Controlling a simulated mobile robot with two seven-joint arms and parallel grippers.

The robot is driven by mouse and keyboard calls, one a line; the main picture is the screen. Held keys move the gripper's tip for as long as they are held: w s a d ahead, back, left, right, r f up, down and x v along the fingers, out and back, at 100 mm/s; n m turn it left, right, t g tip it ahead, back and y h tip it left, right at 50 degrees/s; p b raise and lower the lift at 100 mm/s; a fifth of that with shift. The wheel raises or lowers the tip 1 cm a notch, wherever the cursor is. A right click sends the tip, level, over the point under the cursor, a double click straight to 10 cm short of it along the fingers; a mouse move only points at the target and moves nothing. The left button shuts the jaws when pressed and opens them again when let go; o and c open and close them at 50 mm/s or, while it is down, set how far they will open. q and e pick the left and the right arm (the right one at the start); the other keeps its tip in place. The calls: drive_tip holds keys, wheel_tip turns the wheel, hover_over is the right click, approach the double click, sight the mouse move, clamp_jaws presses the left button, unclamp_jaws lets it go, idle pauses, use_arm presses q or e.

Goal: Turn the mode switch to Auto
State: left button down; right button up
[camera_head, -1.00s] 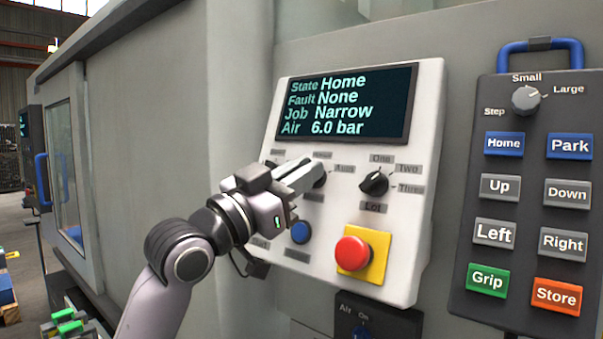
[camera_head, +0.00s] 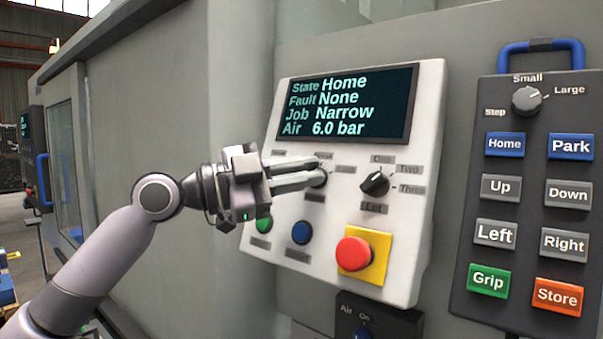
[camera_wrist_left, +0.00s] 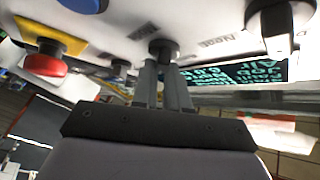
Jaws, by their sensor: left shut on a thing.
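The mode switch (camera_head: 319,179) is a dark round knob on the white control panel (camera_head: 430,150), below the display and left of the Lot knob. Small grey labels surround it; the Auto label (camera_head: 345,169) is at its right. My left gripper (camera_head: 316,173) comes in from the left and is shut on the knob, its fingers nearly level. They cover much of the knob, so I cannot tell which label it points to. In the left wrist view the fingertips (camera_wrist_left: 161,70) are at the dark knob (camera_wrist_left: 163,47). My right gripper is not in view.
The display (camera_head: 350,105) reads Home, None, Narrow, 6.0 bar. The Lot knob (camera_head: 374,184), red stop button (camera_head: 353,253), blue button (camera_head: 301,232) and green button (camera_head: 264,224) are close by. A button pendant (camera_head: 520,200) hangs at the right.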

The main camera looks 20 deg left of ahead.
use_arm(q)
drive_tip(key=shift+m+g, duration=0.6)
drive_tip(key=shift+m, duration=0.2)
drive_tip(key=c, duration=1.1)
unclamp_jaws()
drive_tip(key=shift+c, duration=0.2)
drive_tip(key=b+v, duration=0.2)
drive_tip(key=v, duration=0.5)
drive_tip(key=shift+b, duration=0.35)
drive_tip(key=shift+a, duration=0.1)
